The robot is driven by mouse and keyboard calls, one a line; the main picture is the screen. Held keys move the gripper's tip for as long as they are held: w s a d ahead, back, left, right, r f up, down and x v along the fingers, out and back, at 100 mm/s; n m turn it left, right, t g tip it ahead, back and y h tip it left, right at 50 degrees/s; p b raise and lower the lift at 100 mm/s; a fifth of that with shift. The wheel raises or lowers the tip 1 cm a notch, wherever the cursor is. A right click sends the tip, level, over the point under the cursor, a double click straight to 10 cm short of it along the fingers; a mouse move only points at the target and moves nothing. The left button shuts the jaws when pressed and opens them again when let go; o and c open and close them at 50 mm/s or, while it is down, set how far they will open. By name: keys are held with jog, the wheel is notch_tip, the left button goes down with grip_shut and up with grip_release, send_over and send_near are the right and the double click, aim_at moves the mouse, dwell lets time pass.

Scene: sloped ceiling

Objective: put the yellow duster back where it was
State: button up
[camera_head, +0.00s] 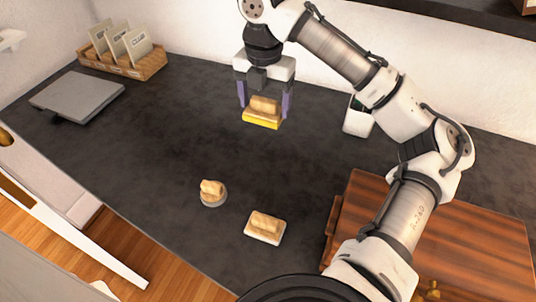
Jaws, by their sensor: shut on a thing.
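The yellow duster (262,121) has a yellow base and a tan wooden-looking handle block on top. My gripper (264,104) points down with its two purple fingers on either side of the duster and is shut on it. The duster is at the back middle of the dark counter (150,150). I cannot tell whether its base touches the counter or is slightly above it. Two similar things sit nearer the front: a round grey-based one (213,193) and a white-based one (265,228) with tan handles.
A wooden rack with cards (125,58) stands at the back left, with a flat grey device (77,96) in front. A white pot (357,120) stands right of my gripper, and a reddish wooden board (450,235) lies at right. The middle of the counter is clear.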

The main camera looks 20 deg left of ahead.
notch_tip(320, 180, down, 18)
jog(key=shift+s+f+p, duration=0.1)
jog(key=shift+p, duration=1.15)
jog(key=shift+f, duration=0.1)
jog(key=o, duration=1)
jog(key=shift+c, duration=0.2)
notch_tip(320, 180, up, 12)
jog(key=b, duration=0.2)
